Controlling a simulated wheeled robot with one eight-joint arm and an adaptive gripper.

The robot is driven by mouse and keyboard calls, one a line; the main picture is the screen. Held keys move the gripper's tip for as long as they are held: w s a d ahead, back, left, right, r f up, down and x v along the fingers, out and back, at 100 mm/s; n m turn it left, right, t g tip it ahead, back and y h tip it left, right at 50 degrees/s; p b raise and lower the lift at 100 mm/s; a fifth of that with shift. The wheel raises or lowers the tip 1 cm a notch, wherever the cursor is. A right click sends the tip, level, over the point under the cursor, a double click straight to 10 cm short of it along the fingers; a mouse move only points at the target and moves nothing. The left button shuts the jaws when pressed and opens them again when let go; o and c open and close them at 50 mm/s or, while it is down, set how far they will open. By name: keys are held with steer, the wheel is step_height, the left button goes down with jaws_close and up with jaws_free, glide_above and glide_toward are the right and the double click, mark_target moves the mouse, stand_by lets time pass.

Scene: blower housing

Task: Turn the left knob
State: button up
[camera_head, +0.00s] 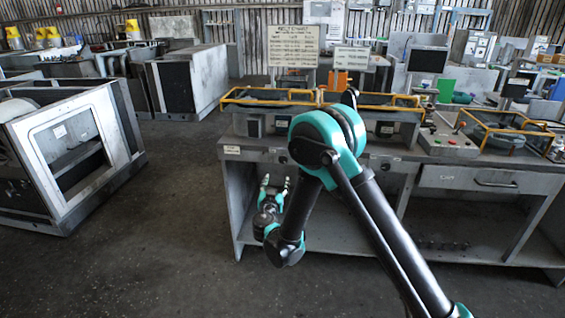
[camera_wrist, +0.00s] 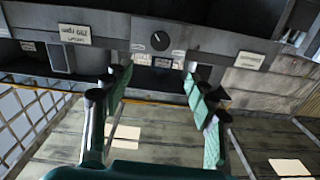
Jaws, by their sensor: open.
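A round dark knob (camera_wrist: 160,40) with a thin pale pointer mark is on the grey front panel of the workbench, in the upper middle of the wrist view. In the head view, a small dark knob (camera_head: 283,159) shows on the bench front, left of my arm's elbow. My gripper (camera_head: 275,180) is low in front of the bench, just below that knob. In the wrist view my gripper (camera_wrist: 160,66) is open and empty, its two fingers apart. The knob lies beyond the fingertips, between them in the picture, and appears untouched. My arm hides part of the bench front.
The workbench (camera_head: 232,152) has open space beneath and yellow-railed trays (camera_head: 268,102) on top. A drawer (camera_head: 480,180) is on its right. A label plate (camera_wrist: 75,34), upside down, is beside the knob. A grey cabinet (camera_head: 75,150) stands left; the floor between is clear.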

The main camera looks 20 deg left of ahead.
mark_target(283, 159)
steer(key=x, duration=1.6)
steer(key=shift+w+d, duration=0.1)
steer(key=c, duration=1.2)
steer(key=shift+o, duration=0.2)
